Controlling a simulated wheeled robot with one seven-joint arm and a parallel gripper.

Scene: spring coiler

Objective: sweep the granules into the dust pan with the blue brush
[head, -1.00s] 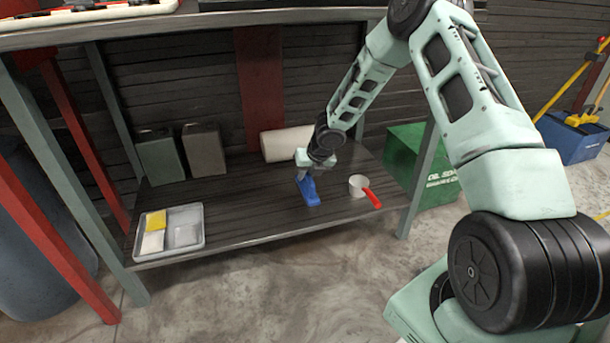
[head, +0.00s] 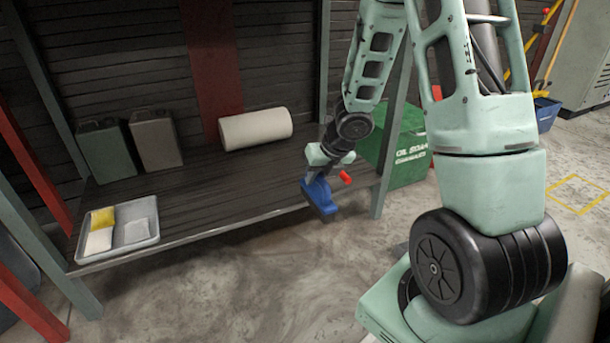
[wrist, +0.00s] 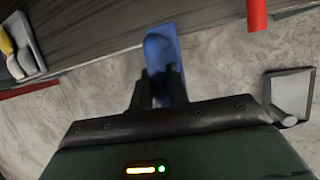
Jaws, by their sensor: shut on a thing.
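My gripper (head: 318,176) is shut on the blue brush (head: 321,198), holding it beyond the shelf's front edge, over the floor. In the wrist view the blue brush (wrist: 161,52) stands out between the two dark fingers (wrist: 159,84). A grey, square, shallow pan with a short handle, which looks like the dust pan (wrist: 288,94), lies on the concrete floor at the right of the wrist view. I cannot make it out in the head view. I cannot make out any granules in either view.
The low shelf (head: 215,200) holds a tray (head: 78,259) with yellow and white items, two canisters (head: 155,140) and a white roll (head: 256,129). A red handle (head: 345,177) shows behind my gripper. A green box (head: 400,155) stands beyond the shelf's right leg. The front floor is open.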

